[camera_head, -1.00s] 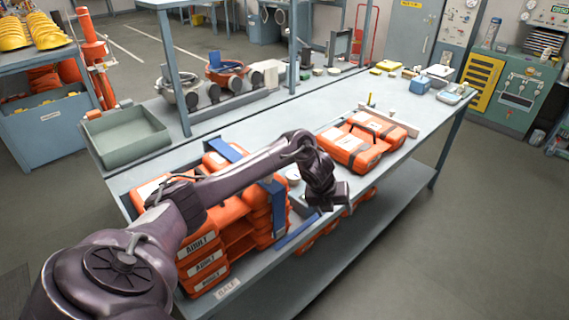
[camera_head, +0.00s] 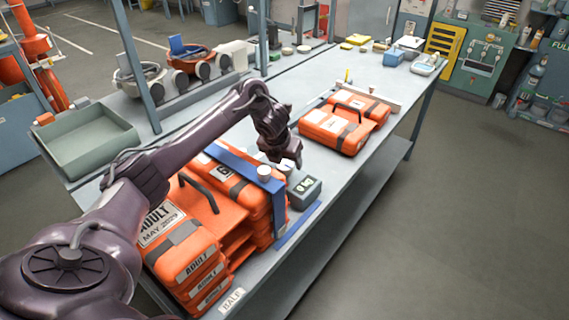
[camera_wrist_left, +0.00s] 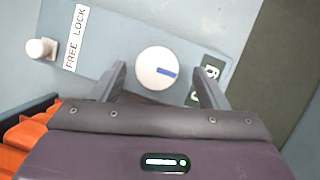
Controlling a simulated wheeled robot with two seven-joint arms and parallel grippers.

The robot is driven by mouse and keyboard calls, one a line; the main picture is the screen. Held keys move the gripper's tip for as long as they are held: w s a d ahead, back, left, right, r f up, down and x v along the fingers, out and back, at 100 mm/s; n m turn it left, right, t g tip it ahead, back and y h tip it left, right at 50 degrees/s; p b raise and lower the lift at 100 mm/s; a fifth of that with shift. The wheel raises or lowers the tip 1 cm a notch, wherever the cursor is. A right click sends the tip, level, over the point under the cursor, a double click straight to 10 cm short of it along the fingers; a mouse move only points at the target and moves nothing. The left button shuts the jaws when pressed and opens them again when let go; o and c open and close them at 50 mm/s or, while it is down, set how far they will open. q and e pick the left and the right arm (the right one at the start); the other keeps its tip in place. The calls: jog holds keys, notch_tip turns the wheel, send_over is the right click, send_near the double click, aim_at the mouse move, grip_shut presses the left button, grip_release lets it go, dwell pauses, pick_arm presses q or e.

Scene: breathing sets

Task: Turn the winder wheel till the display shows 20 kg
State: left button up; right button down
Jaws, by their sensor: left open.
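The winder wheel (camera_wrist_left: 157,68) is a round white knob with a blue mark, in the wrist view. My left gripper (camera_wrist_left: 160,82) is open, its fingers on either side of the wheel; I cannot tell whether they touch it. The gripper also shows in the head view (camera_head: 287,162), pointing down beside the strapped orange stack and largely hiding the wheel. The display (camera_head: 304,187) is on a small dark grey box right of the gripper. It also shows at an angle in the wrist view (camera_wrist_left: 209,72), partly behind a finger; its reading is unclear. My right gripper is out of view.
A white knob (camera_wrist_left: 40,50) sits by a "FREE LOCK" label (camera_wrist_left: 76,38). Orange cases (camera_head: 190,250) with a blue strap (camera_head: 278,205) fill the bench's near end. More orange cases (camera_head: 340,125) lie beyond. A green tray (camera_head: 85,140) stands left.

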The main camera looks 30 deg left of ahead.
pick_arm(q)
jog(key=shift+w+a+f, duration=0.15)
jog(key=shift+f, duration=0.25)
jog(key=shift+w+a+f, duration=0.1)
jog(key=shift+a+f, duration=0.05)
jog(key=shift+f, duration=0.25)
jog(key=shift+d, duration=0.15)
jog(key=c, duration=1)
jog(key=shift+w+f+m+b, duration=0.1)
jog(key=shift+m+b, duration=0.2)
jog(key=shift+b, duration=0.15)
jog(key=shift+a+f+m+h+b, duration=0.15)
jog(key=shift+m+h+b, duration=0.35)
jog(key=shift+m+b, duration=0.5)
jog(key=m+h+b, duration=0.1)
jog(key=m+b, duration=0.1)
jog(key=shift+m, duration=0.3)
jog(key=shift+a+r+m+h+b, duration=0.1)
jog(key=shift+r+m+h+b, duration=0.15)
jog(key=shift+m+h+b, duration=0.65)
jog(key=shift+r+m+g+p, duration=0.1)
jog(key=shift+m+g+p, duration=0.3)
jog(key=shift+m, duration=1.4)
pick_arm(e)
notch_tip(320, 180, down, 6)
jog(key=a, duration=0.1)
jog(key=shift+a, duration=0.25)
pick_arm(q)
jog(key=shift+w, duration=0.1)
